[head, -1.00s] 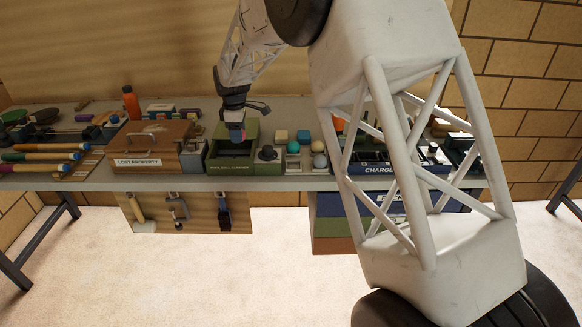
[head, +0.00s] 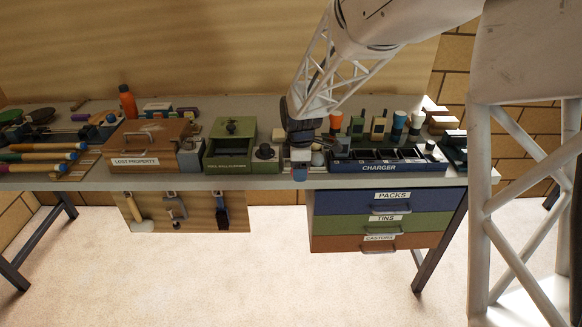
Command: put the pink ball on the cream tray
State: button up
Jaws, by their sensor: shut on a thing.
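My gripper (head: 299,172) hangs pointing down at the middle of the bench, near its front edge. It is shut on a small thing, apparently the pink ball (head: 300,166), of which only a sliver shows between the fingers. The cream tray (head: 287,164) lies behind and under the gripper, between the green box and the charger. My gripper and wrist hide most of it. A grey ball (head: 317,158) shows at its right side. I cannot tell the height of the gripper above the tray.
Left of the tray are a dark knobbed object (head: 265,152), an open green box (head: 228,165) with its knobbed lid (head: 232,128) behind, and a brown lost-property box (head: 150,140).

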jog(key=shift+s+d+f, duration=0.15)
jog(key=shift+s+d, duration=0.35)
jog(key=shift+s, duration=0.15)
jog(key=shift+w, duration=0.2)
jog(key=w+a, duration=0.1)
jog(key=w, duration=0.4)
jog(key=w+a+f, duration=0.1)
jog(key=w, duration=0.4)
jog(key=w+a, duration=0.1)
jog(key=w, duration=0.4)
jog(key=shift+w+f, duration=0.2)
jog(key=shift+f, duration=0.05)
jog(key=shift+f, duration=0.1)
jog(key=shift+f, duration=1.65)
jog(key=shift+f, duration=0.55)
jog(key=o, duration=1)
jog(key=shift+r, duration=0.1)
